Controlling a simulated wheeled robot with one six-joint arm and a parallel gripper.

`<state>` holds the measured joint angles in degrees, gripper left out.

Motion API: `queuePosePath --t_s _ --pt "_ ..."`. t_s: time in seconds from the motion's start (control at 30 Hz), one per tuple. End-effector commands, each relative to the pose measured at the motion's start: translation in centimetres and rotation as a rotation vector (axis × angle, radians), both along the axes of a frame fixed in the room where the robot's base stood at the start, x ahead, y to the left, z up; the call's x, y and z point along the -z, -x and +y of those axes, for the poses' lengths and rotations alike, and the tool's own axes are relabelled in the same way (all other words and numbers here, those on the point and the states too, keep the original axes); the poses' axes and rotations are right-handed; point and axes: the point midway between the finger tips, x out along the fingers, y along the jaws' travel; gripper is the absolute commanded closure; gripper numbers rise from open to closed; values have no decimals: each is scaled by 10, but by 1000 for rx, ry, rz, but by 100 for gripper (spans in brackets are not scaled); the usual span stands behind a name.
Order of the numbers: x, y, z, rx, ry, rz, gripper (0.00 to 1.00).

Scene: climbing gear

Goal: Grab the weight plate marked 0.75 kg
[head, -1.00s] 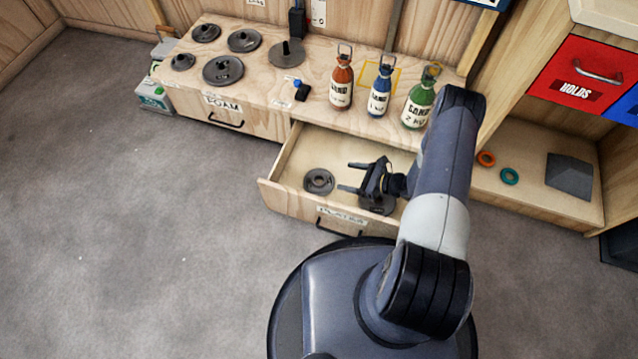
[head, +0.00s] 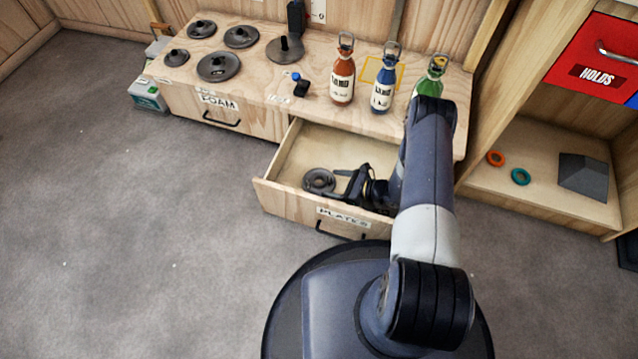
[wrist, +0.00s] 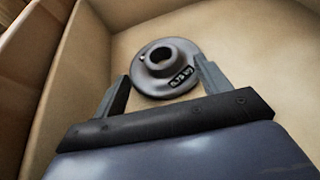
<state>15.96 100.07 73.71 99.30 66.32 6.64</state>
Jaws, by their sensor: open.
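A dark round weight plate (wrist: 164,66) with a raised hub and centre hole lies flat on the drawer floor in the wrist view. Its small black label is too blurred to read surely. It also shows in the head view (head: 319,181). My gripper (wrist: 159,84) is open, its two fingers pointing at the plate, one at each side of its near edge. In the head view my gripper (head: 340,184) is low inside the drawer, just right of the plate. A second plate seen earlier in the drawer is now hidden behind my gripper and arm.
The open drawer (head: 290,202) labelled PLATES has walls close around my gripper. On the bench top (head: 215,100) stand several dark discs and sand bottles, orange-brown (head: 342,78), blue (head: 383,88) and green (head: 430,84). The floor to the left is clear.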

Motion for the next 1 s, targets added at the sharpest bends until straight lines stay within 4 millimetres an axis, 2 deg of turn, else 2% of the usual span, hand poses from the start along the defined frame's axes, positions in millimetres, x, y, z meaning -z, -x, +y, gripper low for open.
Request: queuePosePath --t_s 0.33,0.67,1.0 --pt "16 -22 38 -4 -1 -1 28" --pt "16 -25 42 1 0 0 29" --pt "16 -24 42 0 -1 0 57"
